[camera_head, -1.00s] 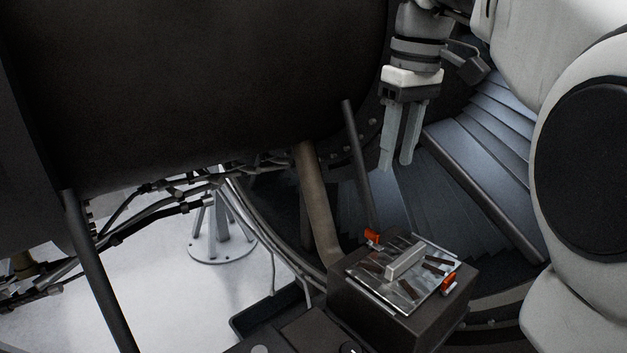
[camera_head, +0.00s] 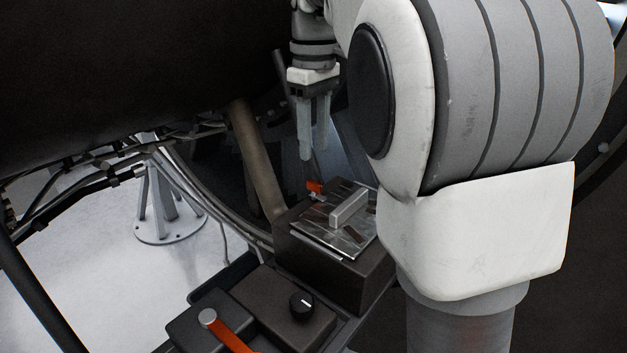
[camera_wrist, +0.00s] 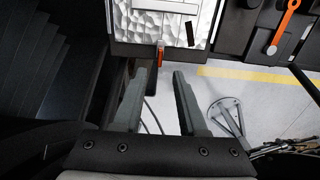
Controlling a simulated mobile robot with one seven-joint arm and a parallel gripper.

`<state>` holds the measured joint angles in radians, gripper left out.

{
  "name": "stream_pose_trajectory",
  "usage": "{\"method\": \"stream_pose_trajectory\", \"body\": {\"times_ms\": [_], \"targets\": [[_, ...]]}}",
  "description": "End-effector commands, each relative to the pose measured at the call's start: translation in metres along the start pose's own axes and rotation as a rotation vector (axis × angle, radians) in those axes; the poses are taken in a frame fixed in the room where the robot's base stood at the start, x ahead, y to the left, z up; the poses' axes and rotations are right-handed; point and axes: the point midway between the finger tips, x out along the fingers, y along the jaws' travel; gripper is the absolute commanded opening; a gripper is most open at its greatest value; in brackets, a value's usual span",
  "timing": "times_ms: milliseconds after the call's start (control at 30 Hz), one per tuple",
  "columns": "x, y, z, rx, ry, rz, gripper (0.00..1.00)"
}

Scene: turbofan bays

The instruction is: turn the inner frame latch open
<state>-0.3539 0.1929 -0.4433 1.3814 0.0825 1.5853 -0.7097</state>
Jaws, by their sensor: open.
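A dark box with a silvery patterned plate (camera_head: 318,236) on top stands below my gripper. An orange latch (camera_head: 314,187) sits at the plate's far left edge. In the wrist view an orange latch (camera_wrist: 160,52) shows at the box edge, beyond the fingertips and between their lines. I cannot tell for certain which latch is the inner one. My gripper (camera_head: 313,154) points down above the far side of the box, just above the visible latch in the picture. It is open and empty, with two grey fingers (camera_wrist: 157,80) apart. The plate's right side is hidden by my arm.
A grey bar handle (camera_head: 349,207) stands on the plate. An orange lever (camera_head: 229,333) and a black knob (camera_head: 302,305) are on lower dark boxes in front. A brown strut (camera_head: 256,160) rises left of the box. A large dark casing (camera_head: 130,70) fills the upper left.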

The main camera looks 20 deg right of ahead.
Motion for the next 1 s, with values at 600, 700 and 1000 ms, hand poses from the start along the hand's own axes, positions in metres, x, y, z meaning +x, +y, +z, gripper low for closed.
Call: {"method": "stream_pose_trajectory", "body": {"times_ms": [600,700,1000], "targets": [[0.073,0.0,0.0,0.0,0.0,0.001,0.41],[0.073,0.0,0.0,0.0,0.0,0.001,0.41],[0.072,0.0,0.0,0.0,0.0,0.0,0.02]]}}
